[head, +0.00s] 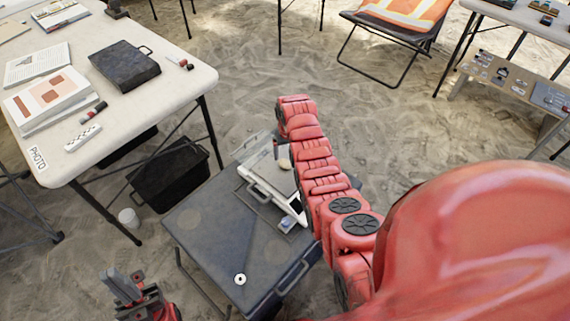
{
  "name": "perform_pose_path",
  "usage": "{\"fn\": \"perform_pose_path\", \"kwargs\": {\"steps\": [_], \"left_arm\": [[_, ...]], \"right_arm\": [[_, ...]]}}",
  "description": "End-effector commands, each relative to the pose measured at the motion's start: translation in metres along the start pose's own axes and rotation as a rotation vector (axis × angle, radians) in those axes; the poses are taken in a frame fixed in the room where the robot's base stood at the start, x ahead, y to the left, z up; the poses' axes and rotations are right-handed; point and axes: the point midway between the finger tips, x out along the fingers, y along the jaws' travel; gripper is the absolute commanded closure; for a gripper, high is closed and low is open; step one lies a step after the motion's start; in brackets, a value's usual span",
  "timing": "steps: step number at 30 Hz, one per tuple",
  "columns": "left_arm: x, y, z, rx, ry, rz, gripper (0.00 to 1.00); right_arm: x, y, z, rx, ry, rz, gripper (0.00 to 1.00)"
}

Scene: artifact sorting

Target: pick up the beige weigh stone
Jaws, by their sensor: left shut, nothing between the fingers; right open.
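A small beige lump, which looks like the weigh stone (285,163), shows on the pale tray of a white scale (262,184), close beside my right arm. My red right arm reaches over the scale and covers part of it. The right gripper (281,150) points down at the stone, its fingers mostly hidden by the arm. It is open, and I cannot tell whether it touches the stone. My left gripper (124,284) is shut and empty at the bottom left, apart from the dark case (205,240) that bears the scale.
A small white ring-like disc (240,279) lies on the case's front part. A white table (190,85) with papers, a dark binder (124,66) and markers stands at the left. A black crate (170,175) and a white cup (129,217) stand on the sand. A folding chair (398,28) is behind.

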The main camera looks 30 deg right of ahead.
Motion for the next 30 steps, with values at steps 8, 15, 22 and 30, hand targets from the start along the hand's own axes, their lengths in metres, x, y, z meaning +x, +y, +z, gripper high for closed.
{"fn": "perform_pose_path", "kwargs": {"steps": [8,15,22,30], "left_arm": [[0.001,0.000,0.000,0.000,0.000,0.000,1.00],[-0.006,0.000,0.001,0.000,0.000,0.000,1.00],[-0.009,0.000,0.001,0.000,0.000,0.000,1.00],[-0.008,0.000,0.001,0.000,0.000,0.000,1.00]], "right_arm": [[0.021,-0.006,0.001,0.000,0.000,-0.001,0.14],[0.045,-0.008,0.002,0.000,-0.001,-0.001,0.14],[0.052,-0.008,0.002,0.000,0.001,0.000,0.14],[0.052,-0.008,0.002,0.000,0.001,0.000,0.23]]}}
